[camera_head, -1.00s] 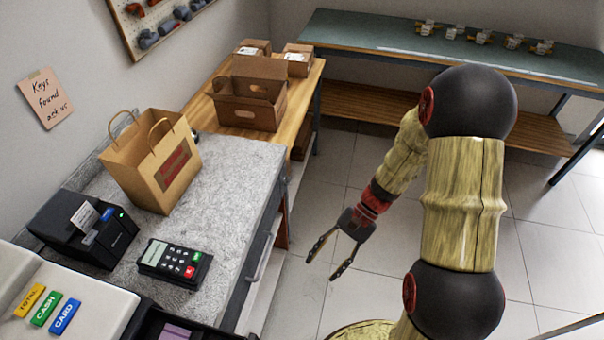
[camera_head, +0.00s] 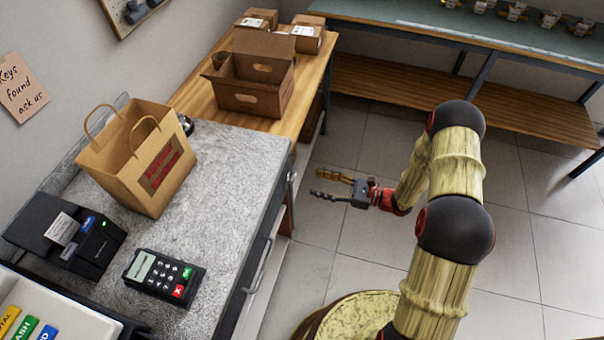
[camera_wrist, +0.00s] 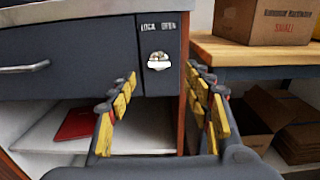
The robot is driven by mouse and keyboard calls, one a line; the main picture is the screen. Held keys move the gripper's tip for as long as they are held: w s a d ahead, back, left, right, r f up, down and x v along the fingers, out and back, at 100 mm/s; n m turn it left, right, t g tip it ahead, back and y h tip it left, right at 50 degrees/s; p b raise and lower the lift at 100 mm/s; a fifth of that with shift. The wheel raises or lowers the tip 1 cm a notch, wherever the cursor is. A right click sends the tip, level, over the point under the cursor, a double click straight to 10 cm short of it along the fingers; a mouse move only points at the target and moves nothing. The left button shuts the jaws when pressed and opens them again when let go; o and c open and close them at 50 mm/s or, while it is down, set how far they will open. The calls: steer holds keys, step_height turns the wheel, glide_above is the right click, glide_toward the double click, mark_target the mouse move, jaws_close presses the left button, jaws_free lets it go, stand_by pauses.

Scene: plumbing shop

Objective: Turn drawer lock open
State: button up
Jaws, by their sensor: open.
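The drawer lock (camera_wrist: 158,61) is a silvery piece on the dark drawer front, under the words LOCK and OPEN, in the wrist view. It sits between my fingertips in the picture, a little ahead of them. I cannot tell which word it is turned to. The dark drawer front (camera_wrist: 95,55) has a metal handle (camera_wrist: 24,69) to the left of the lock. My gripper (camera_wrist: 158,90) is open and empty, its yellow-padded fingers on either side of the lock in the picture. In the head view my gripper (camera_head: 331,185) points left toward the counter, apart from it.
The grey counter (camera_head: 225,165) carries a paper bag (camera_head: 130,165), a card terminal (camera_head: 165,277) and a receipt printer (camera_head: 65,235). A wooden table (camera_head: 305,85) with an open cardboard box (camera_head: 250,95) adjoins it. Open shelves lie below the drawer, with a red item (camera_wrist: 80,123). The tiled floor (camera_head: 330,245) is clear.

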steer(key=b+x, duration=0.1)
steer(key=x, duration=0.6)
steer(key=shift+a, duration=0.3)
steer(key=c, duration=1.1)
steer(key=shift+c, duration=0.3)
